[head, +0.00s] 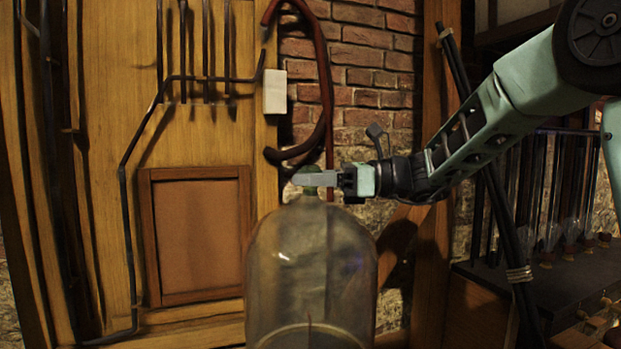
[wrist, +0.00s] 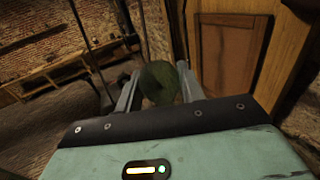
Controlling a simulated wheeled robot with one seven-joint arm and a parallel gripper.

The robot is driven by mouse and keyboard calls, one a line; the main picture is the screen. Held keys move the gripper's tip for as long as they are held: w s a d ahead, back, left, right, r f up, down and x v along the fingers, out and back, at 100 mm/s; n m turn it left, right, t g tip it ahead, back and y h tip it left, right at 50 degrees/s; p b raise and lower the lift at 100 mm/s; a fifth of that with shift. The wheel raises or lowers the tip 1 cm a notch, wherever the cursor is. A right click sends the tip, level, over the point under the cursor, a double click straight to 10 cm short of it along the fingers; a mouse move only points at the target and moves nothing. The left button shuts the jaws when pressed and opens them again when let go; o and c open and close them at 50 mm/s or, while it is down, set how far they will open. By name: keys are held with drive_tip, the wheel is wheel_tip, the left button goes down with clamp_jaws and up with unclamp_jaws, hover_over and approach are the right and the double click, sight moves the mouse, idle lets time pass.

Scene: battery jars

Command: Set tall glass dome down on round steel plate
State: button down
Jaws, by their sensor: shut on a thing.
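The tall glass dome (head: 310,265) stands upright in the lower middle of the head view, clear and round-topped, with a green knob on top. My gripper (head: 312,180) comes in from the right and is shut on that knob. In the wrist view the green knob (wrist: 159,83) sits between the two fingers of my gripper (wrist: 158,90). A curved rim or edge shows through the glass near the bottom of the head view. The dome's base is cut off by the frame. I cannot make out the round steel plate in either view.
A wooden panel wall (head: 200,130) with dark pipes and a framed brown panel (head: 197,235) stands behind on the left. A brick wall (head: 365,70) is behind the dome. At right, a dark bench (head: 560,290) carries several glass tubes, with a slanted dark pole (head: 500,210) before it.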

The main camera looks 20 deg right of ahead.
drive_tip(key=shift+r, duration=0.1)
drive_tip(key=c, duration=0.8)
unclamp_jaws()
drive_tip(key=shift+f, duration=0.4)
drive_tip(key=b+v, duration=0.3)
drive_tip(key=v, duration=0.9)
drive_tip(key=shift+r, duration=0.2)
drive_tip(key=shift+s, duration=0.1)
